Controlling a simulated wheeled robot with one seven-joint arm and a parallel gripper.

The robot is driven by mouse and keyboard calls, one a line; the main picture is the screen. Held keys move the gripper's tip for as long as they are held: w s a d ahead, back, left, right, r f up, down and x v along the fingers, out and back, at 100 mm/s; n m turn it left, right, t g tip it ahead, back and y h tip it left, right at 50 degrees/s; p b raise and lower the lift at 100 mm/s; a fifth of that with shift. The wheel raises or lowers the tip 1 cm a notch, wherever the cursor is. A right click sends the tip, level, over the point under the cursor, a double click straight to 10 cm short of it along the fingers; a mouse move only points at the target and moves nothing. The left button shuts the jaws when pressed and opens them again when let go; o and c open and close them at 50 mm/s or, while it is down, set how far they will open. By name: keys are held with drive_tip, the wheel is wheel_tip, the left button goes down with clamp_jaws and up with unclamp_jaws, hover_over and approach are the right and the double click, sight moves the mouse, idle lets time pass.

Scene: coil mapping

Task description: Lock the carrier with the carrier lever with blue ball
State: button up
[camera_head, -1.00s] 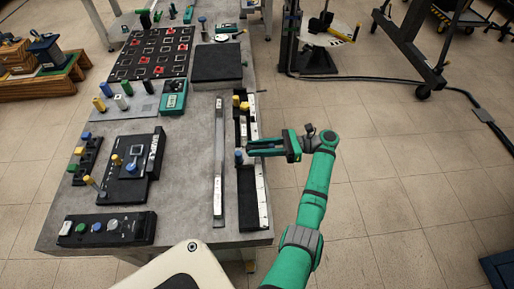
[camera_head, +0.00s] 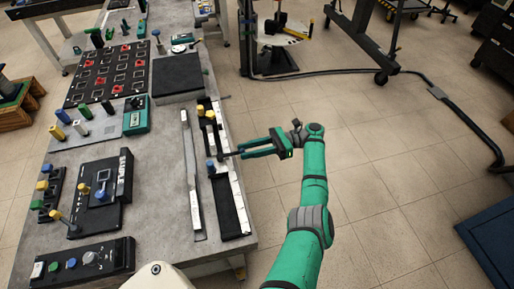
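The carrier lever's blue ball (camera_head: 211,163) stands at the left side of the long black and white carrier rail (camera_head: 231,197), near the table's right edge. My gripper (camera_head: 222,156) reaches in from the right, over the rail. Its dark fingertips end just right of the blue ball, with a small gap visible between them and the ball. Yellow knobs (camera_head: 201,109) sit at the far end of the same rail.
A thin metal strip (camera_head: 191,175) lies left of the rail. A black sample device (camera_head: 100,195), a button box (camera_head: 75,268) and a black checkered board (camera_head: 108,73) occupy the table's left side. Open floor (camera_head: 385,190) lies to the right.

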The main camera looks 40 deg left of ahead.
drive_tip(key=shift+v, duration=1.75)
